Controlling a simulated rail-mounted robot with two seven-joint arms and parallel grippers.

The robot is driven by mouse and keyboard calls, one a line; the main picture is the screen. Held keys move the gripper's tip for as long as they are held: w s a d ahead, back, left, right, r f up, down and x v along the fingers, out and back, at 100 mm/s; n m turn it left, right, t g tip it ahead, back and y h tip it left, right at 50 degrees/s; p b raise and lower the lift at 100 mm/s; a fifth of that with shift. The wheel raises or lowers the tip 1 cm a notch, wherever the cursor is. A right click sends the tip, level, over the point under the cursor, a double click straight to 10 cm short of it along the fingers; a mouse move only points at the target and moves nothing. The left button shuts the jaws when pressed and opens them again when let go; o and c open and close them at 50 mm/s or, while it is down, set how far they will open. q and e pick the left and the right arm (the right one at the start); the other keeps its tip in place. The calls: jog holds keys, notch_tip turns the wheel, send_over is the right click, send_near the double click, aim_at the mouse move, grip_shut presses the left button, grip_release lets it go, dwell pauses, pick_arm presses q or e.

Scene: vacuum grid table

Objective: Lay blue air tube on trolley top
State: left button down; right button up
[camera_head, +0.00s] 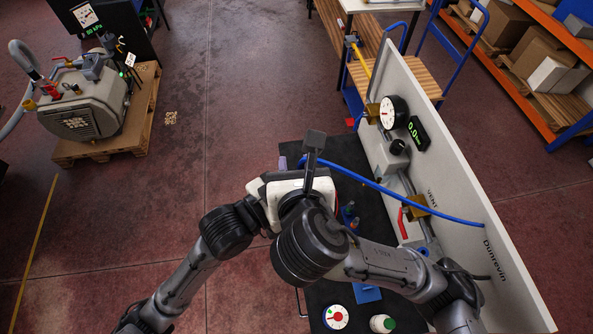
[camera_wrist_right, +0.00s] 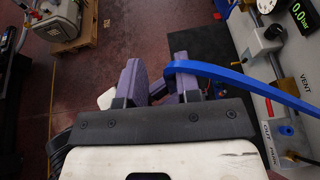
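The blue air tube (camera_head: 420,207) runs from my right gripper across to the upright white panel on the right. In the right wrist view the tube (camera_wrist_right: 240,78) lies over the right purple finger and bends down at its inner side. My right gripper (camera_wrist_right: 158,75) has its fingers apart, and the tube does not fill the gap. In the head view my right gripper (camera_head: 292,163) is mostly hidden by its own wrist. My left arm comes in beside it; its fingers are hidden. The trolley with blue rails has a wooden slatted top (camera_head: 425,82) behind the panel.
The white panel (camera_head: 470,180) carries a gauge (camera_head: 393,113), a display (camera_head: 418,133) and a red-handled valve (camera_head: 402,223). A dark table surface (camera_head: 345,165) lies below my arms. A pump on a pallet (camera_head: 95,148) stands left. Open floor lies between.

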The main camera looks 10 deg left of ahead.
pick_arm(q)
jog(key=shift+s+d, duration=0.1)
pick_arm(e)
jog(key=shift+a, duration=0.15)
jog(key=shift+s, duration=0.1)
grip_shut()
pick_arm(q)
jog(key=c, duration=1.2)
grip_release()
jog(key=shift+o, duration=0.6)
